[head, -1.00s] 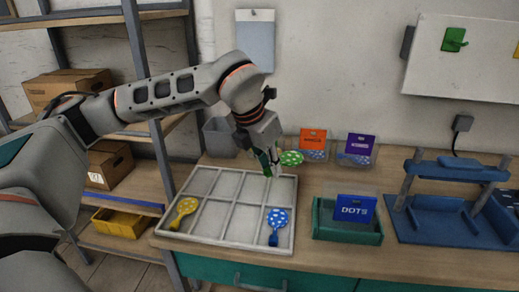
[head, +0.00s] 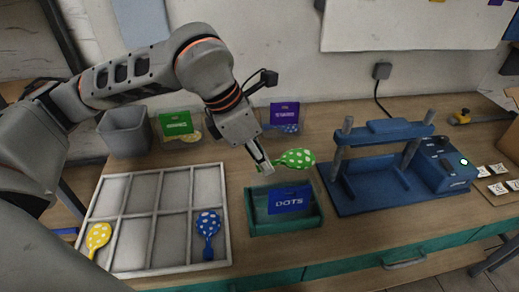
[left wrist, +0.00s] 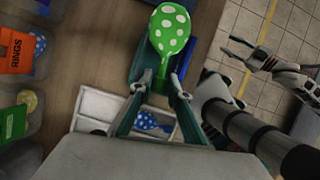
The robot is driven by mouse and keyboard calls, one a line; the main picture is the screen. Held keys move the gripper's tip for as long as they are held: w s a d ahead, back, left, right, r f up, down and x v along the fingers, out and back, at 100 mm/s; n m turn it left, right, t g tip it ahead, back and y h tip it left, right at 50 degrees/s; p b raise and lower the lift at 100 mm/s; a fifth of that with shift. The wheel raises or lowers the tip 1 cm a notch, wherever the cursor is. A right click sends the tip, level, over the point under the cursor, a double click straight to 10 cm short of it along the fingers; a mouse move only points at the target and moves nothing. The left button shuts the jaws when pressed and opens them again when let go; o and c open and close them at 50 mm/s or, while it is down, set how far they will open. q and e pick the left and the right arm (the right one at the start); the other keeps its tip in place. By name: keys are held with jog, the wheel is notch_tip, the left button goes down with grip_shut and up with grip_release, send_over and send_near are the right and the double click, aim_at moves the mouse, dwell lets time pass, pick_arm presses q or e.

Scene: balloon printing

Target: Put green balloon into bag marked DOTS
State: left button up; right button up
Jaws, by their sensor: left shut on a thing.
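The green balloon with white dots (head: 297,158) is held by its neck in my left gripper (head: 263,168), which is shut on it. In the head view it hangs above the back of the teal tray holding the blue DOTS bag (head: 290,200). The left wrist view shows the green balloon (left wrist: 170,30) beyond the fingertips (left wrist: 160,84), over the teal tray, with part of the blue bag (left wrist: 187,60) beside it. My right gripper (left wrist: 238,46) shows only in the left wrist view, over the floor, fingers apart and empty.
A divided white tray (head: 225,240) holds a yellow balloon (head: 98,237) and a blue dotted balloon (head: 207,224). Green (head: 180,125) and purple (head: 284,114) bags stand behind; an orange RINGS bag (left wrist: 15,50) shows in the wrist view. A blue press (head: 385,165) stands right.

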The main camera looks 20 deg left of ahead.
pick_arm(q)
jog(key=shift+s+d+f+b, duration=0.1)
jog(key=shift+f+b, duration=0.3)
jog(key=shift+f, duration=0.4)
jog(key=b, duration=0.2)
send_over(263, 194)
notch_tip(263, 194, down, 5)
jog(key=shift+s+f, duration=0.15)
jog(key=shift+f, duration=0.05)
notch_tip(263, 194, down, 4)
jog(key=b, duration=0.4)
jog(key=o, duration=0.8)
